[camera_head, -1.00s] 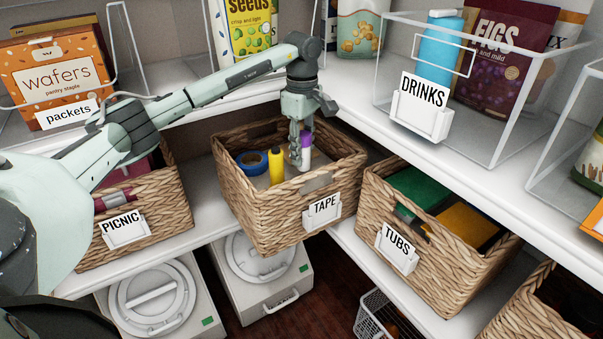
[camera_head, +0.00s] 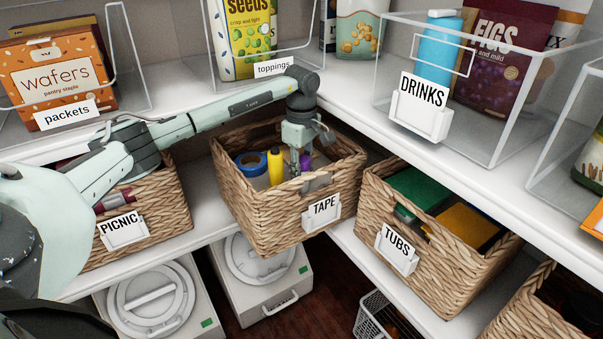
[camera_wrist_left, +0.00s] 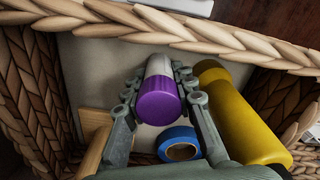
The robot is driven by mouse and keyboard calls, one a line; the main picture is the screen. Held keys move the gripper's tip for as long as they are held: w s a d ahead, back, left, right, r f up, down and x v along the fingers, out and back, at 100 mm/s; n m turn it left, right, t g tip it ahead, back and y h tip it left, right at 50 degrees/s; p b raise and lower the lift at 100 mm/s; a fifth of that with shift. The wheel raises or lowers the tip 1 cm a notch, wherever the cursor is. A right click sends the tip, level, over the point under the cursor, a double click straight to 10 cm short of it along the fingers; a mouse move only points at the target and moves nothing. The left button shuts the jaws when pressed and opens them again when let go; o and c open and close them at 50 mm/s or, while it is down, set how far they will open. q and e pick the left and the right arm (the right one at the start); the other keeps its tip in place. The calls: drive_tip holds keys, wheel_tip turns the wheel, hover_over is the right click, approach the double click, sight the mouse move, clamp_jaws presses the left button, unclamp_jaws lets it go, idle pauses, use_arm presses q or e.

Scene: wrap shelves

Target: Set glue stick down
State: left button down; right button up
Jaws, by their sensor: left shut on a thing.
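The glue stick, white with a purple cap, shows in the left wrist view (camera_wrist_left: 159,92) between the fingers of my left gripper (camera_wrist_left: 160,95). In the head view its purple cap (camera_head: 305,161) shows low inside the wicker basket labelled TAPE (camera_head: 262,220). My left gripper (camera_head: 300,165) reaches down into this basket, shut on the glue stick. Whether the glue stick's lower end touches the basket floor cannot be told. My right gripper is not in view.
In the TAPE basket are a yellow tube (camera_head: 275,167), a blue tape roll (camera_head: 251,163) and a wooden item (camera_wrist_left: 95,120). The TUBS basket (camera_head: 440,270) stands to the right, the PICNIC basket (camera_head: 165,215) to the left. A white shelf (camera_head: 350,98) lies above.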

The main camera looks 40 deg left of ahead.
use_arm(q)
drive_tip(key=c, duration=1.2)
unclamp_jaws()
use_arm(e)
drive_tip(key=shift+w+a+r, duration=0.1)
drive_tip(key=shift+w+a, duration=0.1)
use_arm(q)
drive_tip(key=shift+r, duration=0.2)
wheel_tip(320, 180, up, 11)
drive_tip(key=shift+p, duration=0.35)
drive_tip(key=shift+r, duration=0.45)
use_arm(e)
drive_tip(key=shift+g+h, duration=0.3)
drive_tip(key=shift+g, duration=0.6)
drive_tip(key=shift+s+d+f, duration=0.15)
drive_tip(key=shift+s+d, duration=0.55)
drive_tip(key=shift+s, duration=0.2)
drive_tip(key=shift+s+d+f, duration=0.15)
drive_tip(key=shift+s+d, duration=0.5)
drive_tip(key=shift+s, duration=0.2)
